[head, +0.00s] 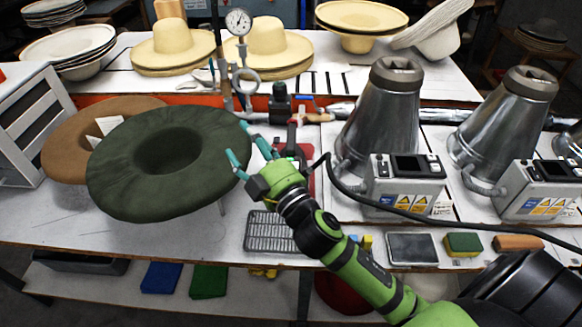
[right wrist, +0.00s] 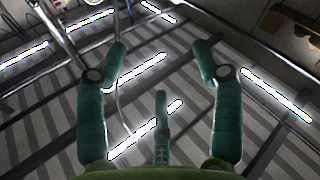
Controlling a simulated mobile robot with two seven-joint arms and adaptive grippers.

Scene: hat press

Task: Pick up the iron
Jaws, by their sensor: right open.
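My right gripper (head: 240,143) is open and empty, raised over the middle of the worktable, with its fingers beside the right rim of a dark green hat form (head: 120,180). A dark object that may be the iron (head: 292,134) stands at a red pad (head: 306,152), just right of the fingers in the picture. My gripper and wrist partly hide this spot, so I cannot tell its shape for sure. My left gripper is not in view.
Metal cone presses (head: 380,115) with grey control boxes (head: 404,187) stand on the right, and a black hose crosses there. A wire rack (head: 268,232) lies at the front. A pressure gauge (head: 238,21) rises behind. Straw hats (head: 172,46) sit on the back shelf.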

